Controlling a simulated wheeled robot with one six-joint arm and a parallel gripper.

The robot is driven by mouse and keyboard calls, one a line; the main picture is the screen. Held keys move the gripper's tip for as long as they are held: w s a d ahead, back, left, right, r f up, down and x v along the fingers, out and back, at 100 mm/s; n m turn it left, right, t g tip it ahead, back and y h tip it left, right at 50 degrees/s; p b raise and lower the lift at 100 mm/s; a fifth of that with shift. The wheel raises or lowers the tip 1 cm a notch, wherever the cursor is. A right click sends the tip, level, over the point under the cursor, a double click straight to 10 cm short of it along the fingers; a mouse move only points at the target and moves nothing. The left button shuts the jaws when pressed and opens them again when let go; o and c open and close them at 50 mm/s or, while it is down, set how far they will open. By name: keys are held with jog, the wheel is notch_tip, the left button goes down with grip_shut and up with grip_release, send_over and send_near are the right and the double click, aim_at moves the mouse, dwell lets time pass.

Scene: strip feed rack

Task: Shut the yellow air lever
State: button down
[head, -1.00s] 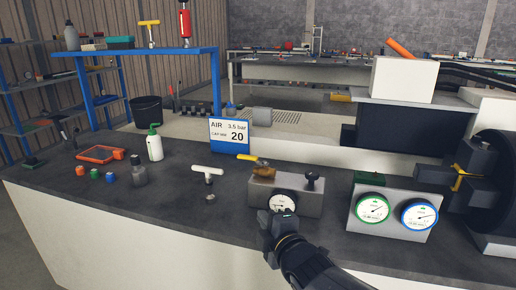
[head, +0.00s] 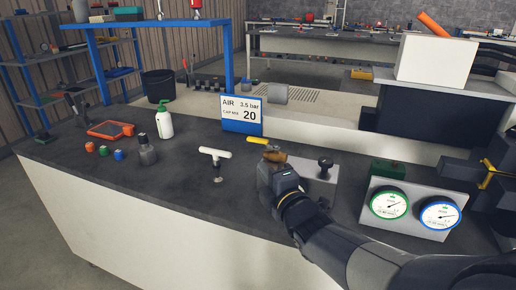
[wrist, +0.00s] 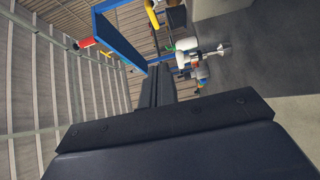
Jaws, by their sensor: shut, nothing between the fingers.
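The yellow air lever (head: 257,140) sticks out to the left from the top of a brass valve (head: 274,154) on a grey metal block (head: 318,186). My gripper (head: 272,172) is shut and empty, in front of the block just below the valve. It hides the block's left part and the gauge on its front. I cannot tell whether the gripper touches the valve. In the wrist view my shut dark fingers (wrist: 156,88) show. A yellow bar (wrist: 152,14) lies at the top there; I cannot tell whether it is the lever.
A black knob (head: 325,168) stands on the block, right of the valve. Two gauges, green (head: 388,204) and blue (head: 440,215), stand farther right. A blue-framed air sign (head: 242,113) stands behind. A white T-handle (head: 215,152) and a green-capped bottle (head: 165,124) stand left.

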send_near(252, 141)
jog(key=w+a, duration=0.1)
jog(key=a, duration=0.3)
jog(key=shift+w+d+p, duration=0.15)
jog(key=shift+w+d, duration=0.1)
jog(key=shift+w, duration=0.5)
jog(key=shift+w+d+p, duration=0.1)
jog(key=shift+w+d, duration=0.15)
jog(key=shift+w, duration=0.45)
jog(key=shift+w+d+p, duration=0.15)
jog(key=shift+w+d, duration=0.1)
jog(key=shift+w, duration=0.5)
